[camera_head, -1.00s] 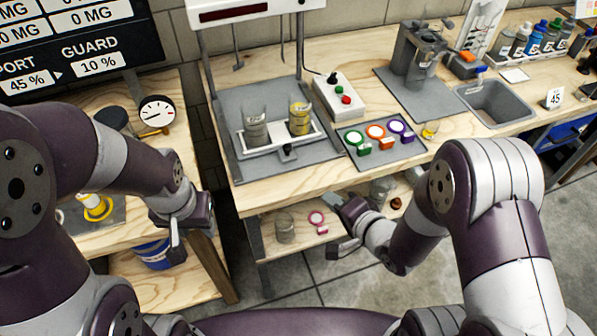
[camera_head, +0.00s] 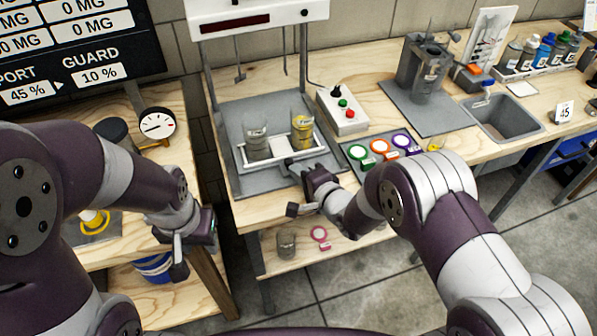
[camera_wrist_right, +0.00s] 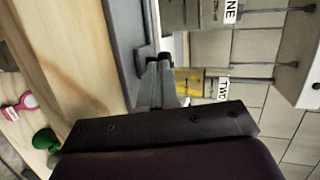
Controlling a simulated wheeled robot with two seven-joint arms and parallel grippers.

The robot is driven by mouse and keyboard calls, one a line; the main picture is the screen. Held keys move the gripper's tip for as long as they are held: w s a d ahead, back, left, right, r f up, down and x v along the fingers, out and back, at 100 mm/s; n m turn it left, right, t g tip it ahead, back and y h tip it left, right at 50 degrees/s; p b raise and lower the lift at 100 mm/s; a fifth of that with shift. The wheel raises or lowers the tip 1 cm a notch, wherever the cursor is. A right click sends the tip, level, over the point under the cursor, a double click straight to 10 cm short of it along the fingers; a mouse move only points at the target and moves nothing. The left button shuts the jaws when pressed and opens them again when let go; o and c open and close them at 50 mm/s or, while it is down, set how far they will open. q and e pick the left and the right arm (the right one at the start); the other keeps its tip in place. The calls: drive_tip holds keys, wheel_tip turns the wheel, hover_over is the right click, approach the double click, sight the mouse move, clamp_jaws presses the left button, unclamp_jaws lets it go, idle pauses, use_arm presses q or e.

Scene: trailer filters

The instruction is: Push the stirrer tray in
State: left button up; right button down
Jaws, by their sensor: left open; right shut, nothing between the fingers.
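The white stirrer tray (camera_head: 243,160) sits on the grey base plate (camera_head: 236,183) under the stirrer. It holds a beaker of grey contents (camera_head: 257,143) and a beaker of yellow contents (camera_head: 302,132). In the right wrist view the yellow beaker (camera_wrist_right: 195,83) carries a TWO label. My right gripper (camera_head: 293,166) is shut and empty at the tray's front edge, and its fingertips (camera_wrist_right: 160,64) point at the tray. They cover the middle of its front, and I cannot tell whether they touch it. My left gripper (camera_head: 196,246) is open, low beside the left bench, away from the tray.
A control box (camera_head: 342,112) with a green and a red button stands right of the tray. A grey mat (camera_head: 350,163) with coloured round items lies at the front right.

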sight(281, 138)
drive_tip(key=shift+w, duration=0.2)
drive_tip(key=shift+a, duration=0.1)
drive_tip(key=w+a+b, duration=0.1)
drive_tip(key=w, duration=0.3)
drive_tip(key=w+a+b, duration=0.1)
drive_tip(key=w, duration=0.3)
drive_tip(key=w+a+b, duration=0.1)
drive_tip(key=w+a, duration=0.1)
drive_tip(key=w, duration=0.3)
drive_tip(key=shift+a+f+b, duration=0.1)
drive_tip(key=shift+b, duration=0.2)
drive_tip(key=shift+w+a, duration=0.1)
drive_tip(key=shift+w, duration=0.25)
drive_tip(key=shift+r, duration=0.3)
